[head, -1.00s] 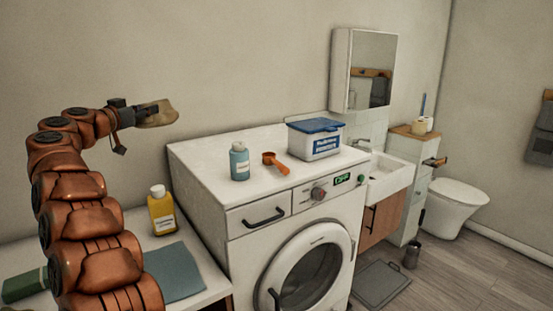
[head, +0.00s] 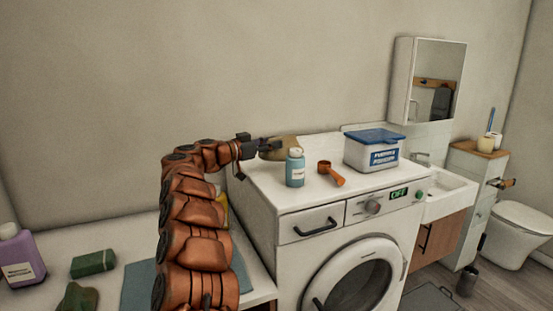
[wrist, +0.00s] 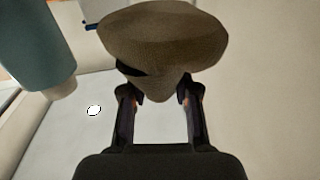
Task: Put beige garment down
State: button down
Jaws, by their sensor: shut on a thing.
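The beige garment (head: 283,148) is a small crumpled piece at the end of my arm in the head view. In the wrist view the garment (wrist: 162,38) bulges above the fingers, its lower fold between their tips. My gripper (head: 266,146) is shut on it, near the back left of the washing machine top (head: 335,202). The teal bottle partly covers the garment's right side in the head view. I cannot tell whether the garment touches the white top.
A teal bottle (head: 295,170) stands close to the garment and also shows in the wrist view (wrist: 35,42). An orange scoop (head: 331,174) and a blue-lidded tub (head: 374,151) stand farther right. A purple bottle (head: 20,258) and green block (head: 93,262) are on the left counter.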

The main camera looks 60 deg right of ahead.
aim_at(271, 156)
jog(key=shift+f, duration=2.15)
jog(key=shift+f, duration=0.15)
jog(key=c, duration=0.9)
grip_release()
jog(key=shift+o, duration=0.2)
jog(key=b+v, duration=0.2)
jog(key=v, duration=1)
jog(key=shift+w, duration=0.1)
